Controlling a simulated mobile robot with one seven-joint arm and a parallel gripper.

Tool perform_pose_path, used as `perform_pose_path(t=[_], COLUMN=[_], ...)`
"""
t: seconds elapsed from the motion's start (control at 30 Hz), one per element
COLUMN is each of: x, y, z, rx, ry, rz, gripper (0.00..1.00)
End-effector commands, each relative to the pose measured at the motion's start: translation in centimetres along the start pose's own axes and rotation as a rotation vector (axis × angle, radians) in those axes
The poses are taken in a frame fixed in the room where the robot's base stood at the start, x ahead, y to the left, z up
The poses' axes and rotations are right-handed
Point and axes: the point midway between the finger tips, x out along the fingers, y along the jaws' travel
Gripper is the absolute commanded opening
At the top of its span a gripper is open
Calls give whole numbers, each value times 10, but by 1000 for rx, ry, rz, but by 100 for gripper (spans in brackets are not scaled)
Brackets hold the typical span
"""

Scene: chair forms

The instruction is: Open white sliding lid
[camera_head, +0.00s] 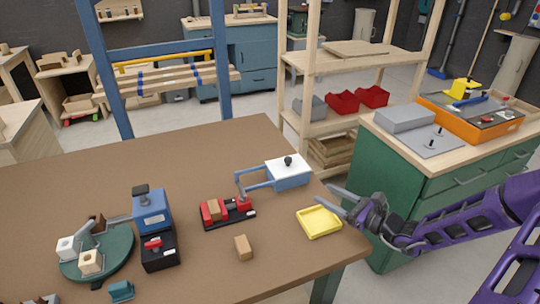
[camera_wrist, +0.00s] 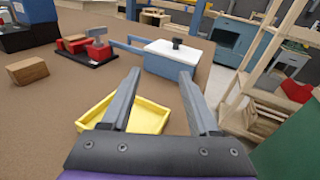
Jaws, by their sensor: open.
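The white sliding lid (camera_head: 288,168) lies on top of a small blue box (camera_head: 290,180) near the right edge of the brown table. A dark knob (camera_head: 288,160) stands up from the lid. Two blue rails reach out from the box to the left. In the wrist view the white lid (camera_wrist: 178,51) and its knob (camera_wrist: 177,43) are ahead of my fingers. My gripper (camera_wrist: 155,72) is open and empty, with its two fingers apart. In the head view my gripper (camera_head: 335,198) is at the table's right edge, in front and to the right of the box, not touching it.
A yellow tray (camera_head: 319,222) sits close by my gripper. A red vise-like fixture (camera_head: 226,210) stands left of the box, with a wooden block (camera_head: 243,247) in front. A blue machine (camera_head: 152,212) and green turntable (camera_head: 97,252) are further left. A green cabinet (camera_head: 400,170) stands to the right.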

Motion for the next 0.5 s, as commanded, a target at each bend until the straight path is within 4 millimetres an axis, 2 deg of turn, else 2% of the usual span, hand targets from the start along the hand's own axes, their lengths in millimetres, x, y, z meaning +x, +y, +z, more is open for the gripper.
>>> perform_pose_path(t=[0.1,0.27,0.37,0.5], x=[0,6,18,46], y=[-20,-28,-29,-31], z=[5,8,8,10], rx=[44,60,58,58], ry=[-61,-83,-83,-82], rz=[-84,-115,-112,-110], gripper=[61,61,61,61])
